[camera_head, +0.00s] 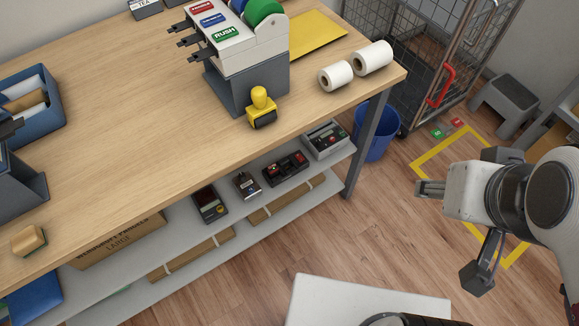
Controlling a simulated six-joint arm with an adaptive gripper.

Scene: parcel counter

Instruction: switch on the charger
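Several small devices stand in a row on the grey shelf (235,222) under the counter. A black unit with red parts and bays (285,168) looks most like the charger; its switch and any light are too small to make out. To its left are a small grey device (246,185) and a dark handheld device with a reddish display (210,203). To its right is a light grey box with a dark panel (326,139). My gripper (447,232) is at the right, over the floor, well apart from the shelf. Its dark fingers are spread and hold nothing visible.
The counter's front edge (310,126) overhangs the shelf. A table leg (367,148) and a blue bin (378,132) stand right of the devices. The floor (385,235) between my gripper and the shelf is clear.

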